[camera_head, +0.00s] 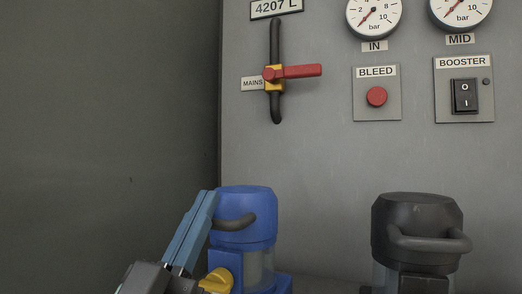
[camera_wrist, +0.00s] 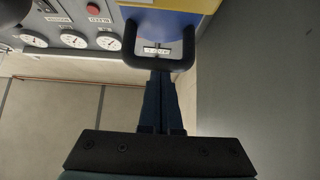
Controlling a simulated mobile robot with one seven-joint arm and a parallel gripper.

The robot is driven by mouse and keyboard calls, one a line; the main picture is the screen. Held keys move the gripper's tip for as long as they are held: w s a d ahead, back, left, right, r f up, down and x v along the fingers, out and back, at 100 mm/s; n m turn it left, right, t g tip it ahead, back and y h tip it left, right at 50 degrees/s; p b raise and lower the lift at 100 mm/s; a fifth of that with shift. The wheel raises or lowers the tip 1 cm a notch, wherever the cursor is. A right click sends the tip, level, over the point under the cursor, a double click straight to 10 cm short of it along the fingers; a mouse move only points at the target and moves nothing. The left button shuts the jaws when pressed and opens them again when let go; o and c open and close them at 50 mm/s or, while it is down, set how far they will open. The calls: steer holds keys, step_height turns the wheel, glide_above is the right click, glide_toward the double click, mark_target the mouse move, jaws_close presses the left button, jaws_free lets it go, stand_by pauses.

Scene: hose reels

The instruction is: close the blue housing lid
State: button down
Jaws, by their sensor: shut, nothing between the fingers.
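The blue housing lid (camera_head: 246,205) is a rounded blue cap with a dark curved handle (camera_head: 235,223), at the lower middle of the head view. It sits level over a clear bowl (camera_head: 258,268); whether it is fully seated I cannot tell. My gripper (camera_head: 208,194) has its blue-grey fingers together and empty, angled up along the lid's left side, with the tips near its top edge. In the wrist view, my gripper (camera_wrist: 160,76) points at a dark U-shaped handle (camera_wrist: 130,48) below a blue surface (camera_wrist: 165,22). Contact cannot be told.
A yellow knob (camera_head: 218,280) sits low on the blue housing's front. A black housing (camera_head: 415,215) with a handle stands to the right. On the panel behind are a red-handled mains valve (camera_head: 298,71), a red bleed button (camera_head: 376,97) and a booster switch (camera_head: 464,96). A dark wall fills the left.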

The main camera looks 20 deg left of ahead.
steer(key=shift+s+f+b, duration=0.25)
steer(key=shift+f+b, duration=0.75)
steer(key=shift+b, duration=0.7)
steer(key=shift+f, duration=0.15)
